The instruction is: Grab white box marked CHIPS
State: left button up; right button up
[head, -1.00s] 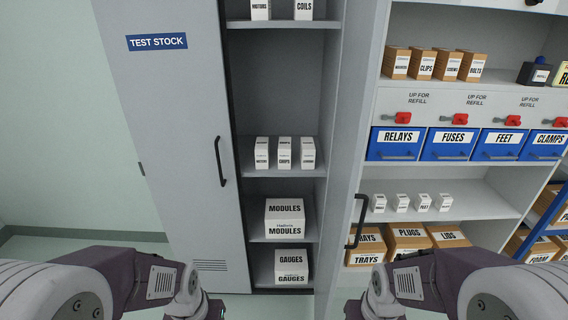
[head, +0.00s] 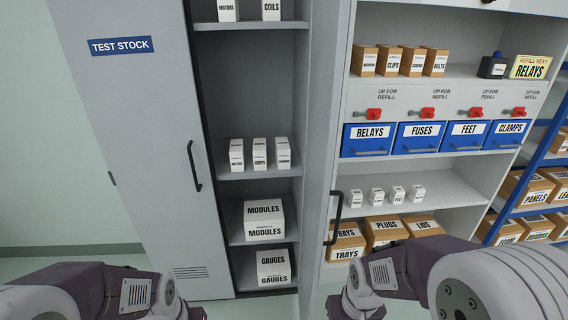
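Three small white boxes stand side by side on a middle shelf of the open grey cabinet: a left one (head: 237,155), a middle one (head: 260,154) and a right one (head: 283,153). Their labels are too small to read surely; the middle one may read CHIPS. My two arms come in at the bottom left and bottom right, well short of the shelves. The fingers of both grippers are out of the picture.
The cabinet's left door (head: 130,150), marked TEST STOCK, and its narrow right door (head: 325,150) stand open. White MODULES (head: 264,220) and GAUGES (head: 273,268) boxes sit on lower shelves. Blue bins (head: 367,140) and brown boxes (head: 385,232) fill the right unit.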

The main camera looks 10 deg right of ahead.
aim_at(259, 149)
jog(key=i+j, duration=0.4)
jog(key=i+j+u, duration=0.1)
jog(key=i+j, duration=0.3)
jog(key=i, duration=0.2)
jog(key=i+j+z, duration=0.15)
jog(key=i, duration=0.2)
